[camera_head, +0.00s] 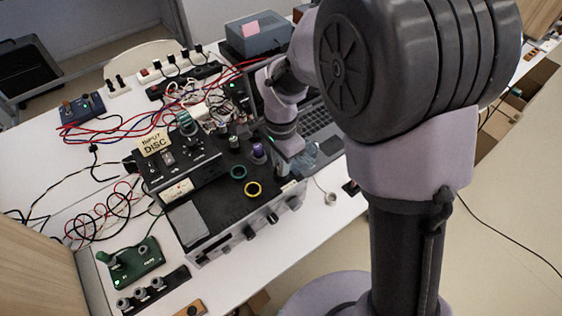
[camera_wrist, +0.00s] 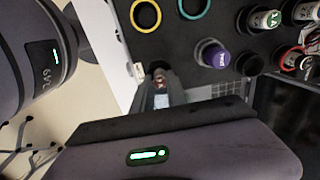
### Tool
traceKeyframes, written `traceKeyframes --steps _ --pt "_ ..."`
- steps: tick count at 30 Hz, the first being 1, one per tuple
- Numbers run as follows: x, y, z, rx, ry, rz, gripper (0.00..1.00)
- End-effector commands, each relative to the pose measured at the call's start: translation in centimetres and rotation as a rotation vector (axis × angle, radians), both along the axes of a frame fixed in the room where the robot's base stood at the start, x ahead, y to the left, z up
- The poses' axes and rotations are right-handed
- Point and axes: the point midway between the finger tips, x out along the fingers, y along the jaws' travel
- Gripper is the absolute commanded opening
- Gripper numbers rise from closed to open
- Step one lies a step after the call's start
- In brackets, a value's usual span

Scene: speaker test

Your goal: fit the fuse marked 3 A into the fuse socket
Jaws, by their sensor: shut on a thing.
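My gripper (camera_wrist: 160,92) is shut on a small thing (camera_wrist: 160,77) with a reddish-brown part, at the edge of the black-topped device. Most of this thing is hidden between the fingers, and no mark on it can be read. In the head view my gripper (camera_head: 294,155) is at the right end of the device (camera_head: 215,215), its fingers too small to make out. Upright items with coloured caps stand nearby, one purple (camera_wrist: 214,56) and one green (camera_wrist: 262,20); whether any is a fuse I cannot tell. I cannot make out the fuse socket or a 3 A mark.
A yellow ring (camera_head: 253,189) and a teal ring (camera_head: 238,173) lie on the device top. A laptop (camera_head: 318,130) is behind my gripper. Loose cables (camera_head: 110,215) and a green box (camera_head: 135,262) are at left. Bare white table (camera_head: 335,225) shows at right.

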Motion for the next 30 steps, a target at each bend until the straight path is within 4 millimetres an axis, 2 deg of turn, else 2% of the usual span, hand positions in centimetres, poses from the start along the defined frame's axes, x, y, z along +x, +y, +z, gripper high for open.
traceKeyframes --steps 5,6,8,18,20,27,30 --pt "0.0 0.0 -0.7 0.000 0.000 0.000 0.00" --pt "0.0 0.0 -0.6 0.000 0.000 0.000 0.26" --pt "0.0 0.0 -0.6 0.000 0.000 0.000 0.38" --pt "0.0 0.0 -0.1 0.000 0.000 0.000 0.40" --pt "0.0 0.0 0.9 0.001 -0.001 0.000 0.40" --pt "0.1 0.0 7.9 0.001 -0.004 -0.001 0.40" --pt "0.0 0.0 10.2 0.000 -0.002 0.000 0.40"
